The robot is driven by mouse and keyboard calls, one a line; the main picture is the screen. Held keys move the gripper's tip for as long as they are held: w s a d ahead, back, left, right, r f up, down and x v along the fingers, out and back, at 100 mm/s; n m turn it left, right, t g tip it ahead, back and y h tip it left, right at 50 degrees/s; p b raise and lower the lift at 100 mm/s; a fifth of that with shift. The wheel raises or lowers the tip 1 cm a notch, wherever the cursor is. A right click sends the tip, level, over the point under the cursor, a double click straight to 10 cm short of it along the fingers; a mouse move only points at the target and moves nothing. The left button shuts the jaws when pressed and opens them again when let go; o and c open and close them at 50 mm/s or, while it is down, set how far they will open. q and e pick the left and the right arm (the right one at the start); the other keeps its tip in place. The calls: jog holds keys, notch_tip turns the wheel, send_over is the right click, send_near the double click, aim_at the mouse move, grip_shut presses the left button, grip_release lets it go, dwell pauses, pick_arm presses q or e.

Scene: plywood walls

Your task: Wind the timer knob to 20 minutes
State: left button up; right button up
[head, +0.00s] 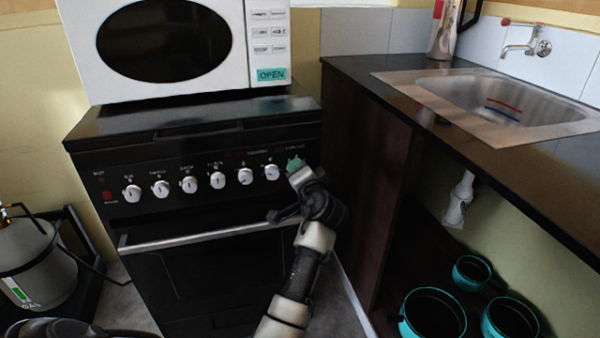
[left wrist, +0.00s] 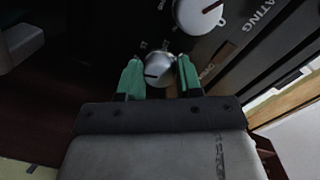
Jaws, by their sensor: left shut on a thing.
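The stove's black front panel (head: 225,160) carries a row of silver-white knobs. My left gripper (head: 295,164) is at the right end of that row, its green fingertips against the panel, and it hides the knob there. In the left wrist view, the green fingertips (left wrist: 160,68) stand on either side of a round silver knob (left wrist: 158,70), shut on it. The knob has a dark pointer line towards the left of its face. The minute marks around it are too small to read. My right gripper is not in view.
A neighbouring knob (head: 271,172) sits close left of the gripper. The oven door handle (head: 200,236) sticks out below. A white microwave (head: 180,50) stands on the stove. A dark counter side (head: 365,180) is close on the right. Teal pots (head: 432,314) and a gas bottle (head: 38,262) stand low down.

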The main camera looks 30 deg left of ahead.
pick_arm(q)
jog(key=shift+f, duration=0.25)
dwell(0.5)
jog(key=o, duration=0.9)
jog(key=shift+r, duration=0.15)
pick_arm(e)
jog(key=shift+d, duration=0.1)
